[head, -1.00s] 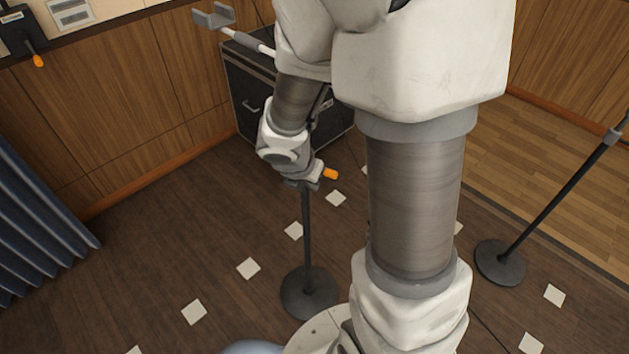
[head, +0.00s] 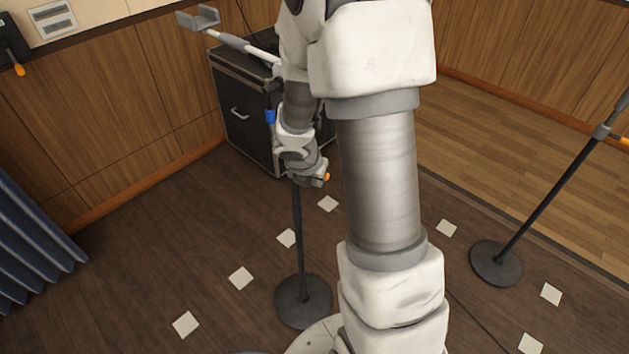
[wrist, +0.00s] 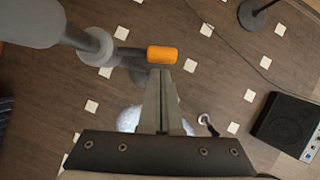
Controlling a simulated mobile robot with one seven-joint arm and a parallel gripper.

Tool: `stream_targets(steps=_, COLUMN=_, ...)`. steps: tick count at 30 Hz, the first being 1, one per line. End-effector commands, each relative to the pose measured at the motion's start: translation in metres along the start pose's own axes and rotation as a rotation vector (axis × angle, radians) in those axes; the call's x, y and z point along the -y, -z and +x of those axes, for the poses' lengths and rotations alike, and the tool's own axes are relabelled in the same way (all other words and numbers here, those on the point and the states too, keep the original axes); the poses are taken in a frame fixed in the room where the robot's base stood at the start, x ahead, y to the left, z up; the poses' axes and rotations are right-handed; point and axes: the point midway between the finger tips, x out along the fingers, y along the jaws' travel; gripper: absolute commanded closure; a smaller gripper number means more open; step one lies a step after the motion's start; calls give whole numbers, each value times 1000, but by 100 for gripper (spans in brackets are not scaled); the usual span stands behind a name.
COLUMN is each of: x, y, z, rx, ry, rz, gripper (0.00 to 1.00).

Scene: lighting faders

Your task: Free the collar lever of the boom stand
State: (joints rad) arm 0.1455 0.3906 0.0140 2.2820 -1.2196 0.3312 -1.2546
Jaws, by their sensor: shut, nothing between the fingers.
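The boom stand's round dark base (head: 303,302) and black pole (head: 298,235) stand left of my large arm link in the head view. Its pale boom with a grey cradle (head: 198,18) reaches to the upper left. The collar lever's orange grip (head: 326,178) peeks out beside my wrist. In the wrist view the lever's orange grip (wrist: 162,54) points right from the grey collar (wrist: 97,45). My gripper (wrist: 162,75) is shut and empty, its tips just below the orange grip. I cannot tell whether they touch it. In the head view my wrist hides the collar.
A second stand (head: 495,263) with an orange lever is at the right. A black case (head: 240,112) stands behind the boom stand against the wall. A black box (wrist: 288,124) lies on the floor in the wrist view. A dark curtain (head: 35,240) hangs at the left.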

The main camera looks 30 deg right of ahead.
Motion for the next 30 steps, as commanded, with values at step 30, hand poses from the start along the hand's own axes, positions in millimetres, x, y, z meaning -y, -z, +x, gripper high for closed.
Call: stream_targets(steps=30, x=6, y=-14, z=6, rx=0, ry=-60, rz=-123, gripper=100)
